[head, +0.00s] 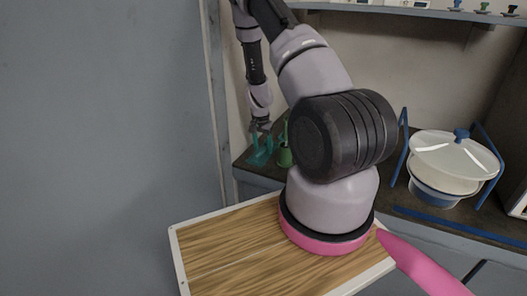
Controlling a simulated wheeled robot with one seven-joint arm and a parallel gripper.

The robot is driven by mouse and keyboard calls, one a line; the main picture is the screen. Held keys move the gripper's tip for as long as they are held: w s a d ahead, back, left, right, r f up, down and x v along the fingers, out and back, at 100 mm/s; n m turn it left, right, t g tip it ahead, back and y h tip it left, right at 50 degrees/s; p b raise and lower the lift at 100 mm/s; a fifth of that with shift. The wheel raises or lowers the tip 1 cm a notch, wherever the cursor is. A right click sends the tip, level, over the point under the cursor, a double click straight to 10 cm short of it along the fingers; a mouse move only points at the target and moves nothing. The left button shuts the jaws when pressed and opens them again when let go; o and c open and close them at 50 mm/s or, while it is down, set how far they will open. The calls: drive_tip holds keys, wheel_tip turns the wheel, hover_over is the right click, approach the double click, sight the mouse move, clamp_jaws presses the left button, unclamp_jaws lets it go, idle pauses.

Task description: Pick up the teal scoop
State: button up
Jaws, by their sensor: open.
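The teal scoop (260,155) is at the left end of the dark counter, near the wall edge. It is small in the head view, and its upper part lies close to my gripper. My gripper (261,129) points down just above it and is open. I cannot tell whether the fingers are around the scoop's handle or touching it.
A green object (285,157) stands close to the right of the scoop, partly hidden by my arm. A white lidded bowl (452,163) with a blue knob sits between blue supports at the right. A shelf (440,14) with small items runs above the counter (430,215).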

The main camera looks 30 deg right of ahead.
sight(263, 148)
drive_tip(key=shift+f, duration=0.15)
clamp_jaws()
wheel_tip(263, 148, up, 10)
idle(0.6)
idle(0.3)
